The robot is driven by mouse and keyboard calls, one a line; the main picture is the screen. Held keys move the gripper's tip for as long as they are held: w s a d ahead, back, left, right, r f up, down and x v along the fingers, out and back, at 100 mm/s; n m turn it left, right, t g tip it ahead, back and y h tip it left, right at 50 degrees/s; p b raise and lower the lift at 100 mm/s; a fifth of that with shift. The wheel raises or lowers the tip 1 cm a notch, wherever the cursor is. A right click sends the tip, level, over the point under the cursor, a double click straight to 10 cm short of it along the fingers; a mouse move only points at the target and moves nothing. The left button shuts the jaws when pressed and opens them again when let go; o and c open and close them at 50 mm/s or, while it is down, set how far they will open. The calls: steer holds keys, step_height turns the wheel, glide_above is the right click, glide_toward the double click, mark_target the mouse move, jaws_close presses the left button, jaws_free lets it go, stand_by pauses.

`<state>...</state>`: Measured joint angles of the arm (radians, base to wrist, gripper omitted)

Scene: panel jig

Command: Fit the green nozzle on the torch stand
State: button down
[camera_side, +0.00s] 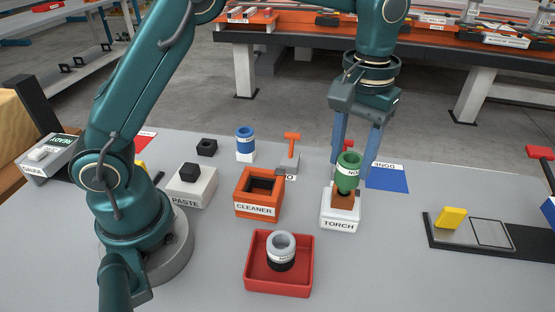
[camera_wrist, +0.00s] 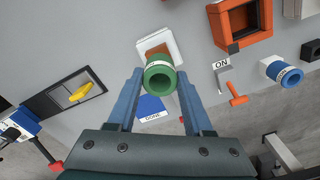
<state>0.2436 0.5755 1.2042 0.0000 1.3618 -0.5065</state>
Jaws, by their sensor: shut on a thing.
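The green nozzle (camera_side: 348,172) is a hollow cylinder with a white label band. My gripper (camera_side: 353,158) is shut on it, with one blue finger on each side. The white torch stand (camera_side: 339,222), marked TORCH, has a brown-orange post (camera_side: 343,199) on top. The nozzle is upright directly over the post, its lower end at the post's top; I cannot tell whether it is seated or just above. In the wrist view the nozzle (camera_wrist: 159,79) shows its open end between the fingertips (camera_wrist: 160,82), with the torch stand (camera_wrist: 172,42) partly hidden behind it.
An orange cleaner box (camera_side: 258,209) stands left of the torch stand. A red tray (camera_side: 278,287) holding a grey nozzle (camera_side: 281,246) is in front. A blue nozzle (camera_side: 245,139) and orange-handled switch (camera_side: 292,139) are behind. A blue DONE mat (camera_side: 387,180) lies behind right.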

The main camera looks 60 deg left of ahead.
steer(key=shift+f, duration=1.1)
steer(key=shift+c, duration=1.1)
jaws_free()
steer(key=shift+r, duration=2.5)
